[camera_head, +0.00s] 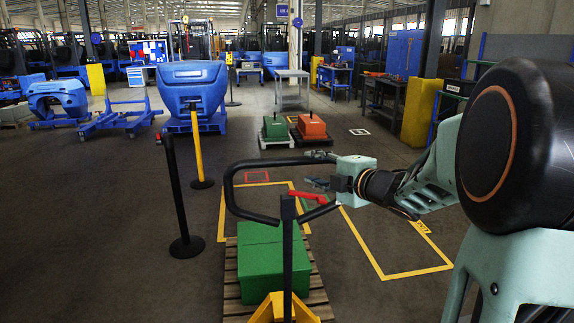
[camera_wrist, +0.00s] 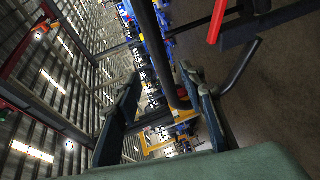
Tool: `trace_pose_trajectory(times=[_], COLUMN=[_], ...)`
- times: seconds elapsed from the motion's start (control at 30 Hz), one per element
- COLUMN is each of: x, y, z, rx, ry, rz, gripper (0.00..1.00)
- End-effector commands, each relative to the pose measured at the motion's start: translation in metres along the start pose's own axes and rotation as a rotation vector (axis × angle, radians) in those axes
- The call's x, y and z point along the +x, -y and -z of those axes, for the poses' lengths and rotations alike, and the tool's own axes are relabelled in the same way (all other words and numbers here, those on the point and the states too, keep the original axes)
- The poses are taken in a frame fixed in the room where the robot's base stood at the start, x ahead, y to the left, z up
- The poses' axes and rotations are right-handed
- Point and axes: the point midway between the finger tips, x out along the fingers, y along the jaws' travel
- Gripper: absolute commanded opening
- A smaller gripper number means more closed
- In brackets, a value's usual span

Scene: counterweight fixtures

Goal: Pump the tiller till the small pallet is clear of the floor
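The tiller (camera_head: 287,250) stands upright at front centre, with a black loop handle (camera_head: 232,190) and a red lever (camera_head: 308,196) at its head. Its yellow pallet-truck base (camera_head: 268,311) is at the bottom edge. The small wooden pallet (camera_head: 231,297) carries a green block (camera_head: 262,258); whether it touches the floor cannot be told. My gripper (camera_head: 318,184) is at the right side of the loop. In the wrist view its fingers (camera_wrist: 162,88) are apart, with the black handle bar (camera_wrist: 160,45) between them, closer to the right finger. The red lever (camera_wrist: 217,20) shows at upper right.
A black-based post (camera_head: 187,246) stands left of the pallet, and a yellow post (camera_head: 199,150) farther back. Yellow floor outlines (camera_head: 385,277) lie right and behind. Green (camera_head: 275,127) and orange (camera_head: 311,126) weights stand behind. The left floor is open.

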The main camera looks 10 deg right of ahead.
Motion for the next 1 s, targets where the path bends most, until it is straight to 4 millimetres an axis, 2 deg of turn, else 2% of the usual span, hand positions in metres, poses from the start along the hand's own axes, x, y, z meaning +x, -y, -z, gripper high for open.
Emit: trace_pose_trajectory(times=[0.13,0.23,0.5,0.7,1.0], x=[0.006,0.018,0.067,0.096,0.109], y=[0.0,0.001,0.0,0.0,0.0], z=[0.004,0.004,0.005,0.005,0.005], rx=[-0.014,-0.013,-0.011,-0.011,-0.011], ry=[-0.016,-0.018,-0.017,-0.015,-0.013], rz=[0.0,0.0,-0.001,0.0,0.0], gripper=[0.37,0.37,0.37,0.37,0.37])
